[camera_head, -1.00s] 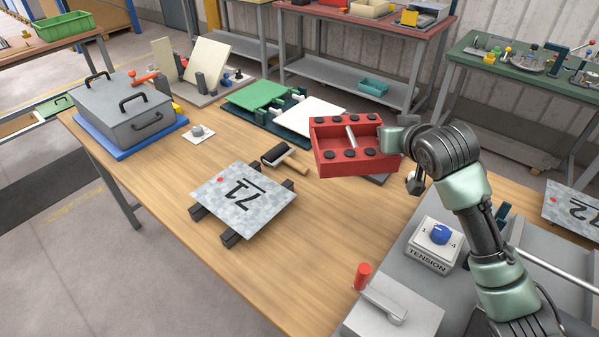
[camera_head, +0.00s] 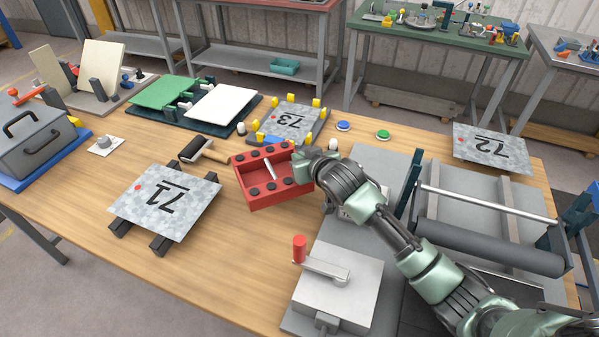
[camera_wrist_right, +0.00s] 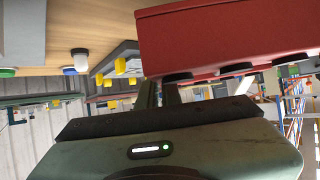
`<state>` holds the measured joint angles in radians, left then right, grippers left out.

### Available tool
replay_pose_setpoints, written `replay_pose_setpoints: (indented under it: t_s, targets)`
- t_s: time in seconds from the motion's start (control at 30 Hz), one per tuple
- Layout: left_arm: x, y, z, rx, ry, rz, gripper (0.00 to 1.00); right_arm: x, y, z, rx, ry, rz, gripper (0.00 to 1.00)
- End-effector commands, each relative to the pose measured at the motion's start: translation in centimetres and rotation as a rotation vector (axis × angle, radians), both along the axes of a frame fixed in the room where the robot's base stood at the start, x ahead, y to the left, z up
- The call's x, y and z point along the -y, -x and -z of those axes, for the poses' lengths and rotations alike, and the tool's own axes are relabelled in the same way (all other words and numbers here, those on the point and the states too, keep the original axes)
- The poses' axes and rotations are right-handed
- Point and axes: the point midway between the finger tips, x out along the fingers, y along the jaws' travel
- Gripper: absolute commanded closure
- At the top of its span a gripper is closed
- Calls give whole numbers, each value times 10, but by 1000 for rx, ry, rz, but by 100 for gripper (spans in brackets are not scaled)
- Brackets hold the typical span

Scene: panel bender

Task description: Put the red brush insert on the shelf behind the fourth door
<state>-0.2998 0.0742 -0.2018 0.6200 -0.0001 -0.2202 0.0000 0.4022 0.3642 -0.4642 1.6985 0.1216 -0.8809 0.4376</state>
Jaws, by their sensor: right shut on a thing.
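The red brush insert (camera_head: 265,182) is an open red box with black round pads along its edges and a light bar across its inside. My right gripper (camera_head: 301,168) is shut on its right wall and holds it over the wooden table. The insert also fills the upper right of the right wrist view (camera_wrist_right: 230,40); the fingertips there are partly hidden. The left gripper is not in view.
Plate 71 (camera_head: 165,203) lies on dark bars, left of the insert. A roller (camera_head: 200,148) and plate 73 (camera_head: 292,124) lie behind it. The bender with its long roller (camera_head: 490,248) and a red-handled crank (camera_head: 300,250) stand right. Bare wood (camera_head: 240,260) lies in front.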

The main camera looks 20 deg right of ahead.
Motion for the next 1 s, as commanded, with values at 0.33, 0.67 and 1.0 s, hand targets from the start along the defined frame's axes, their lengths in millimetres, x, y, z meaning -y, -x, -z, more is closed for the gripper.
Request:
replay_pose_setpoints:
  t_s: [0.33,0.67,1.0]
  targets:
    - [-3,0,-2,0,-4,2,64,-1,0,38,1,-2,0,100]
    - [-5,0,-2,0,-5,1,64,-1,-1,56,6,-4,-1,100]
    - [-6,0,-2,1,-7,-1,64,0,0,59,1,-1,0,73]
